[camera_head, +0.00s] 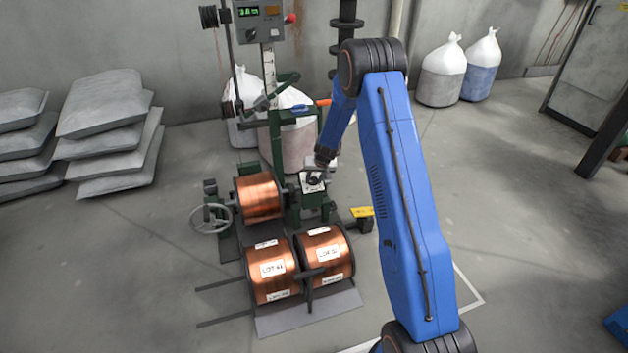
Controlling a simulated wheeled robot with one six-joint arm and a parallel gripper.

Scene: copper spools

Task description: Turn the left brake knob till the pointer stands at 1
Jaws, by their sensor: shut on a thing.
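My gripper (316,174) reaches down from the blue arm to a small white dial plate (306,188) on the green winding machine. It is shut on a dark knob (313,180) on that plate. The jaws and knob are small and partly overlap, so the pointer and the scale numbers cannot be read. I cannot make out a second knob beside it; my gripper and arm cover part of that area.
A copper spool (259,197) is mounted on the machine next to a handwheel (211,219). A control box (260,20) stands above. Grey sacks (105,105) are stacked at left. Floor at right is mostly clear.

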